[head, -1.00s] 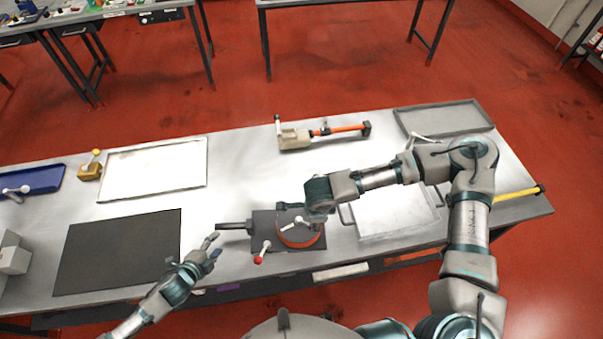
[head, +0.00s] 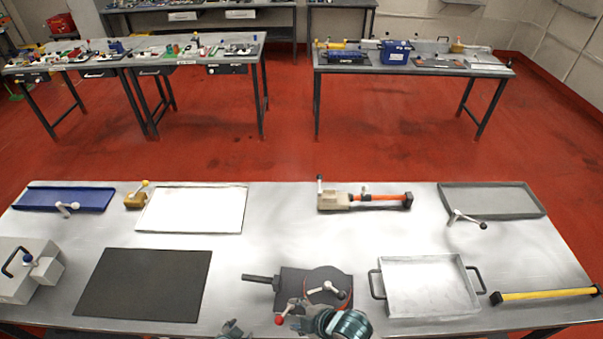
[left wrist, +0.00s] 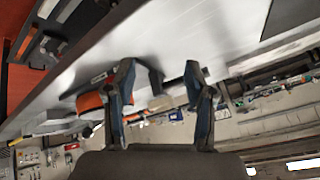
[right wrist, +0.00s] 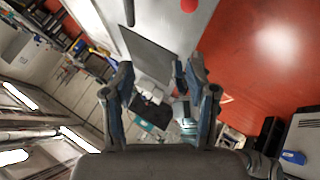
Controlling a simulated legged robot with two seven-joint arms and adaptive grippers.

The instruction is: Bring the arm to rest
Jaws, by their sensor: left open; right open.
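My left gripper (head: 234,328) shows only as a small tip at the bottom edge of the head view. In the left wrist view its fingers (left wrist: 160,90) are apart with nothing between them. A teal and grey part of my right arm (head: 345,323) is at the bottom of the head view, just in front of the dark round fixture (head: 290,282). My right gripper (right wrist: 157,80) is open and empty in the right wrist view. Its fingers are hidden or cut off in the head view.
The steel table (head: 290,240) holds a black mat (head: 145,285), a white panel (head: 195,209), a blue tray (head: 90,197), a grey tray (head: 490,200), a handled metal tray (head: 430,285), an orange-and-beige tool (head: 365,200) and a yellow bar (head: 545,295). The table's middle is clear.

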